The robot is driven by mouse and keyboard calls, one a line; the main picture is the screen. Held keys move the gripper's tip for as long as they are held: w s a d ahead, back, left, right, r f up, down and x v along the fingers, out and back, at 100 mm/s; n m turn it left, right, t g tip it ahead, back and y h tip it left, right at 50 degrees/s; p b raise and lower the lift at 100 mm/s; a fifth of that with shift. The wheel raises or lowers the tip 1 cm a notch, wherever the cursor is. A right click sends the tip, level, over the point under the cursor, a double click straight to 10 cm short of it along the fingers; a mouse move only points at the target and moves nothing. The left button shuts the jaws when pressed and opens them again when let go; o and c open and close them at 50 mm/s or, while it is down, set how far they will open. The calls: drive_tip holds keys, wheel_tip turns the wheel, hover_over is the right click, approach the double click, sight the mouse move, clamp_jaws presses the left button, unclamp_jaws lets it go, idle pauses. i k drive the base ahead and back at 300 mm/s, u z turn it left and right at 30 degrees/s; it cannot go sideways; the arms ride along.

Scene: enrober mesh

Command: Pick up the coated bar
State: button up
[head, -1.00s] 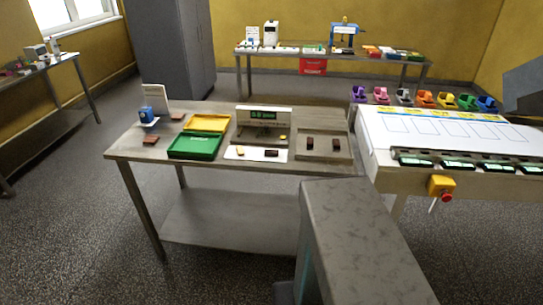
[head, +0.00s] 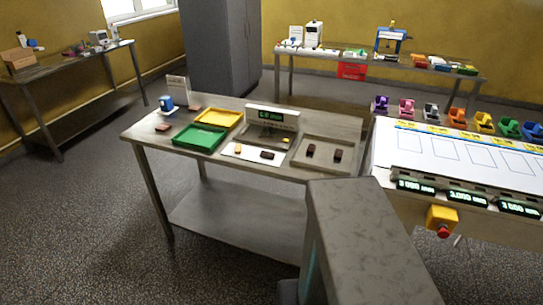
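A dark brown bar (head: 267,155), which looks coated, lies on a white sheet (head: 250,159) on the steel table, beside a tan bar (head: 238,148). Two more dark bars, a left one (head: 311,150) and a right one (head: 338,155), lie apart in a shallow grey tray (head: 327,138) at the table's right end. I cannot tell which dark bar the task means. My gripper is not in view.
A device with a green display (head: 272,116) stands behind the sheet. A green tray (head: 199,138) and a yellow tray (head: 220,117) are to its left. A white-topped bench (head: 450,150) with a red button (head: 443,232) stands at right. The floor at left is clear.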

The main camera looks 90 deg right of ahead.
sight(270, 155)
drive_tip(key=k, duration=0.9)
drive_tip(key=z, duration=0.3)
